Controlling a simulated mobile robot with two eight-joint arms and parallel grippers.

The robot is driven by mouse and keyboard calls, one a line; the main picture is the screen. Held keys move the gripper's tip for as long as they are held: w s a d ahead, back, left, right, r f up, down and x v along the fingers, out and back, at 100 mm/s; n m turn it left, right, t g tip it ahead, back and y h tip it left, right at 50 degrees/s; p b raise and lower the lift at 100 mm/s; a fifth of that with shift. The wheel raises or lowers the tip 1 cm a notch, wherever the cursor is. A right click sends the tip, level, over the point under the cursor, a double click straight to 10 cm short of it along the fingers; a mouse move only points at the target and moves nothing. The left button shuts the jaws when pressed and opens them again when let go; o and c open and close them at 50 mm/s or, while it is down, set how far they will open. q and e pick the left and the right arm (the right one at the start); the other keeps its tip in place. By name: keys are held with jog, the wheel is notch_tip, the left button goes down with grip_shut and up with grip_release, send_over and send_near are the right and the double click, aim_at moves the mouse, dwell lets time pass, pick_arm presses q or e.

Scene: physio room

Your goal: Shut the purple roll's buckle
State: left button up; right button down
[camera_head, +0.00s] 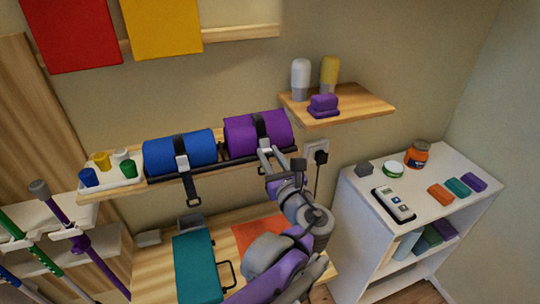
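The purple roll (240,134) lies on a wall shelf, with a dark strap (261,125) around its middle. My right gripper is not in view.
A blue roll (160,155) lies left of the purple one, its strap end hanging below a grey buckle (182,163). A small wooden shelf (350,104) with bottles is up right. A white cabinet (440,214) stands right. A teal case (197,268) lies below.

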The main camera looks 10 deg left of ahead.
pick_arm(q)
grip_shut()
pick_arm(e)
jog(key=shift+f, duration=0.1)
pick_arm(q)
jog(key=shift+w+a+f+t+y+b, duration=0.1)
jog(key=shift+w+f+t+y+b, duration=0.05)
jog(key=shift+f+t+y+b, duration=0.4)
jog(key=shift+t+y+b, duration=0.25)
jog(key=shift+t+b, duration=0.2)
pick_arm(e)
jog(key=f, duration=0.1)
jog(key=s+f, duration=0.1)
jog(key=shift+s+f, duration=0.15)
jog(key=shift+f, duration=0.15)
pick_arm(q)
jog(key=shift+w, duration=0.1)
jog(key=o, duration=0.7)
grip_release()
